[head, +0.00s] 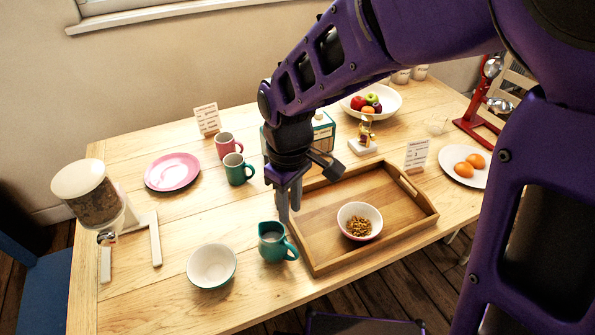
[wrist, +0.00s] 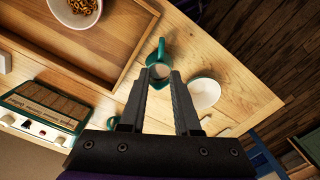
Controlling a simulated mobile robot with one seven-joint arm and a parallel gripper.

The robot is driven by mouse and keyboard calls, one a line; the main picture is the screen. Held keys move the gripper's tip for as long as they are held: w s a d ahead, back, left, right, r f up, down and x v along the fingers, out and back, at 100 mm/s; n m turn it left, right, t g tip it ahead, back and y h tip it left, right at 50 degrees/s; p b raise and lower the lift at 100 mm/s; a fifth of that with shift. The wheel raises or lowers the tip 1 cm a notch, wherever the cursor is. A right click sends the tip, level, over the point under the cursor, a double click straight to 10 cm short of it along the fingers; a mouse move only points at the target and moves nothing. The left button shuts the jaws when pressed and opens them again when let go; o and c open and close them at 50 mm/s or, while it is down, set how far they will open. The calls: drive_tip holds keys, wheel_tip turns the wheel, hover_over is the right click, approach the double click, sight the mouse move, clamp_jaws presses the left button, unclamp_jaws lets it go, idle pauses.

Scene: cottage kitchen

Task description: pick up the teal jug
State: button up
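The teal jug (head: 272,243) stands upright on the wooden table, left of the wooden tray, with its handle toward the right. In the wrist view the jug (wrist: 155,54) shows just beyond my fingertips, its lower part partly hidden by them. My gripper (head: 288,208) points down above the table, a little above and behind the jug. In the wrist view my gripper (wrist: 160,76) has a clear gap between its fingers. It is empty and apart from the jug.
A white bowl (head: 211,267) stands close on the jug's left. The wooden tray (head: 316,262), close on its right, holds a bowl of granola (head: 360,221). A green mug (head: 238,170) and a pink mug (head: 227,145) stand behind. A cereal dispenser (head: 88,194) is at the left.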

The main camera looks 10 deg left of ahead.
sight(291, 246)
wheel_tip(291, 246, down, 12)
drive_tip(key=shift+s+f+b, duration=0.15)
drive_tip(key=shift+b, duration=0.85)
drive_tip(key=shift+s+d+f+b, duration=0.15)
drive_tip(key=shift+f+b, duration=0.1)
drive_tip(key=shift+f, duration=1.05)
drive_tip(key=shift+w+d+f+b, duration=0.1)
drive_tip(key=shift+f+b, duration=0.1)
drive_tip(key=shift+f, duration=1.1)
clamp_jaws()
